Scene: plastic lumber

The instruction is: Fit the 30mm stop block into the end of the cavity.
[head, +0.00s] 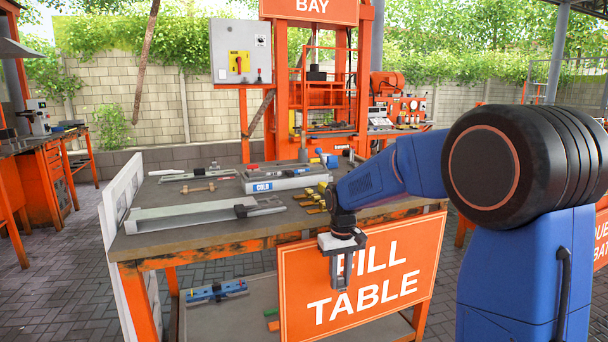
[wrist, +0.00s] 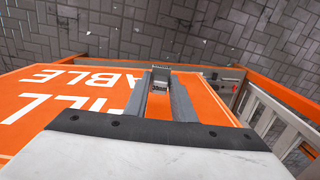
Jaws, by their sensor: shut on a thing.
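My gripper (head: 342,283) hangs pointing down off the table's front edge, in front of the orange FILL TABLE sign. In the wrist view my gripper (wrist: 160,82) is shut on a small grey block, which I take for the stop block (wrist: 160,74), at the fingertips. The block is too small to make out in the head view. A long pale metal mould with an open channel, likely the cavity (head: 185,219), lies along the front left of the table. A dark piece sits at its right end. The gripper is well to the right of the mould and lower than it.
The table top (head: 170,242) has bare room in front of the mould. A grey COLD tray (head: 286,183), yellow pieces (head: 318,196) and a wooden-handled tool (head: 198,188) lie behind. The FILL TABLE sign (head: 300,310) is close behind my gripper. A lower shelf holds a blue item (head: 215,291).

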